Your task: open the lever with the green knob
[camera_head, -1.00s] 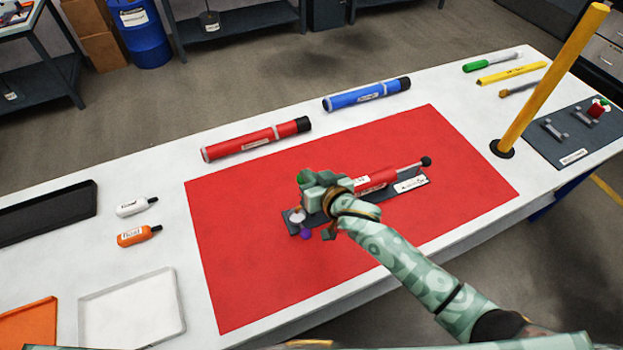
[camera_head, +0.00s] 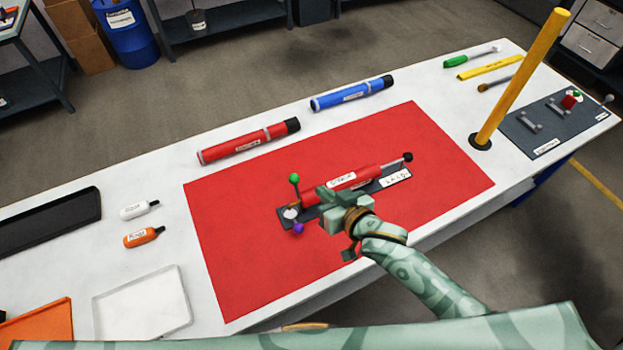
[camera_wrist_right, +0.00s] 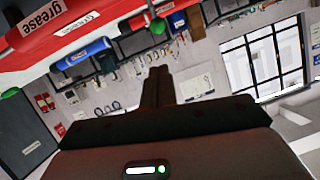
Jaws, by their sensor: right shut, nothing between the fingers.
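The green knob (camera_head: 294,178) tops a thin lever that stands up at the left end of a dark fixture (camera_head: 313,212) on the red mat. A green ball on a stem, likely this knob, shows near the top of the right wrist view (camera_wrist_right: 157,25). A purple knob (camera_head: 298,229) sits low at the fixture's near left side. A red tube (camera_head: 355,178) lies in the fixture. My right gripper (camera_head: 324,192) is shut and empty, right of the green knob and apart from it. It hides part of the fixture. My left gripper is out of view.
A red tube (camera_head: 248,142) and a blue tube (camera_head: 352,94) lie behind the mat (camera_head: 235,240). A yellow post (camera_head: 520,82) stands at the right. White and orange bottles and trays are at the left. The mat's left part is clear.

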